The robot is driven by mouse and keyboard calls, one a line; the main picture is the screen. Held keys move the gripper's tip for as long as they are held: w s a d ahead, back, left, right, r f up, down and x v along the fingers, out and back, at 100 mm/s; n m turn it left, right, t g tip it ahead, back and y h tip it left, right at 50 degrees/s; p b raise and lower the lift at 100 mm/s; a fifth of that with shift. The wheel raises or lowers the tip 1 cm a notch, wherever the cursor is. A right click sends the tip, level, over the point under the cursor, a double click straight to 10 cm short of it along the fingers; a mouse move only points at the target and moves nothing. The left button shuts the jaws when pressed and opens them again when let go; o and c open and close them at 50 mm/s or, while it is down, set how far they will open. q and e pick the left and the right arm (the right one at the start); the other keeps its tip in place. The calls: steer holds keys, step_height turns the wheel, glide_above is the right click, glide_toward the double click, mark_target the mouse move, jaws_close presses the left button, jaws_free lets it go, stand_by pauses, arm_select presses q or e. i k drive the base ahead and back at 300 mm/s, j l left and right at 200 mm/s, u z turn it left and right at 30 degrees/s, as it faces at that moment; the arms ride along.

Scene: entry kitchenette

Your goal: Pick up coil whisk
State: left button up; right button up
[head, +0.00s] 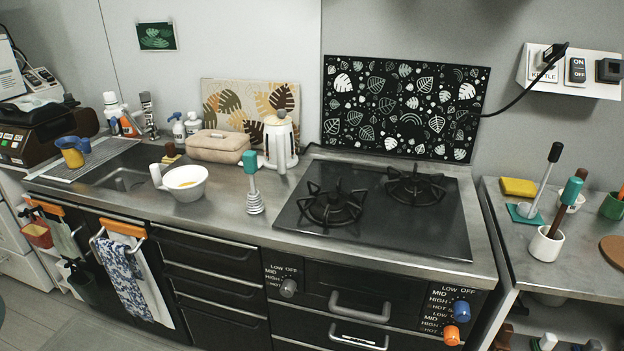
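The coil whisk (254,203) has a teal handle, a thin metal shaft and a coiled metal end. In the head view it stands upright on the steel counter (222,223), coil down, just left of the black stove. I cannot tell what keeps it upright. Neither of my grippers shows in this view, and nothing is seen touching the whisk.
A white bowl (186,184) with a handle and yellow contents stands left of the whisk. A white kettle (280,142) and a beige pouch (217,146) stand behind it. The stove (380,207) has two burner grates. The counter in front of the whisk is clear.

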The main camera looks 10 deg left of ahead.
mark_target(250, 159)
steer(key=i+j+z, duration=0.2)
steer(key=j, duration=0.15)
steer(key=j+z, duration=0.15)
steer(key=j, duration=0.15)
steer(key=i+j+z, duration=0.2)
steer(key=j, duration=0.2)
steer(key=j+z, duration=0.2)
steer(key=j, duration=0.15)
